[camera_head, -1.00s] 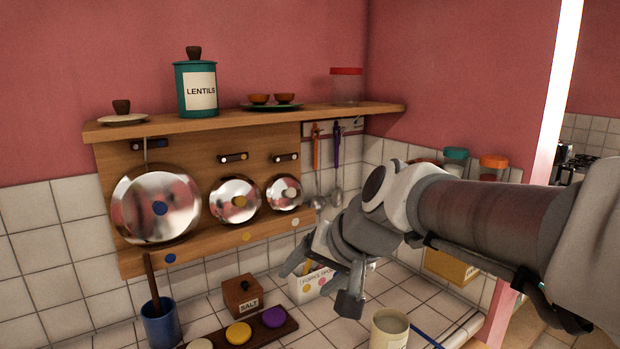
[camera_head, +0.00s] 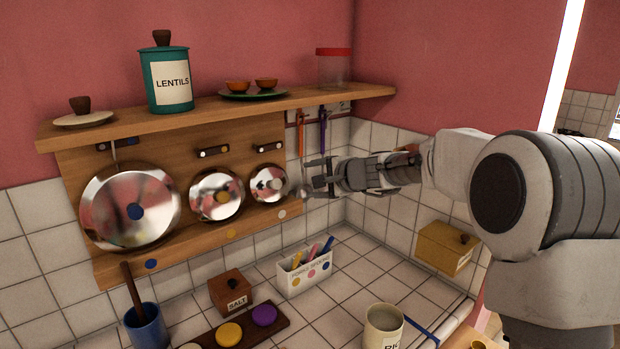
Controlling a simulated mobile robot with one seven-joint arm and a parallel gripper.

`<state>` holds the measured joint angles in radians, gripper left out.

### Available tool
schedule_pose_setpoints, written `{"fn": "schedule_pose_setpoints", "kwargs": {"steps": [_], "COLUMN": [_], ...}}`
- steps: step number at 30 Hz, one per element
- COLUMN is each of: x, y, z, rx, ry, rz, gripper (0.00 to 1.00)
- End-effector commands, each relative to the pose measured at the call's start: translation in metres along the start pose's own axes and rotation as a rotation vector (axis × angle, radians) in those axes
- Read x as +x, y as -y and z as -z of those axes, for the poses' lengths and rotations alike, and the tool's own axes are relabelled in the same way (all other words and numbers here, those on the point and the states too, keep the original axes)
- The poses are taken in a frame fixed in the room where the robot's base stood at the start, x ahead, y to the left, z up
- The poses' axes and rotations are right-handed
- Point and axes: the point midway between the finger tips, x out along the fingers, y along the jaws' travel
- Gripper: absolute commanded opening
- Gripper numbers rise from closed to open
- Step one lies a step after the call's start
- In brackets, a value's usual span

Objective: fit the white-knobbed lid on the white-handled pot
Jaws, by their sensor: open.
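The white-knobbed lid (camera_head: 262,196) is the smallest of three shiny round lids hanging in a row on the wooden wall board, at the right end. Its pale knob faces outward. My gripper (camera_head: 306,178) is open, with its fingers pointing left at about the height of this lid, just to its right in the picture. I see nothing between the fingers. I cannot tell how far the fingertips stand out from the board. I do not see the white-handled pot in this view.
A yellow-knobbed lid (camera_head: 209,208) and a large blue-knobbed lid (camera_head: 104,215) hang to the left. The shelf (camera_head: 215,106) above holds a lentils canister (camera_head: 168,80). A utensil box (camera_head: 304,277), salt box (camera_head: 231,291) and cream canister (camera_head: 384,328) stand on the tiled counter.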

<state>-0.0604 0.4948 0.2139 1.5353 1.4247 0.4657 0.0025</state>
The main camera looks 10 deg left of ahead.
Motion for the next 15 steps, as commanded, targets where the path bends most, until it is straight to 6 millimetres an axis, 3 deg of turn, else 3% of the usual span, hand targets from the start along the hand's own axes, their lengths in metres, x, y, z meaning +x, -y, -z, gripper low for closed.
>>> {"fn": "schedule_pose_setpoints", "kwargs": {"steps": [15], "x": [0.076], "y": [0.001], "z": [-0.002], "rx": [-0.002], "ry": [0.002], "rz": [-0.004], "gripper": [0.77]}}
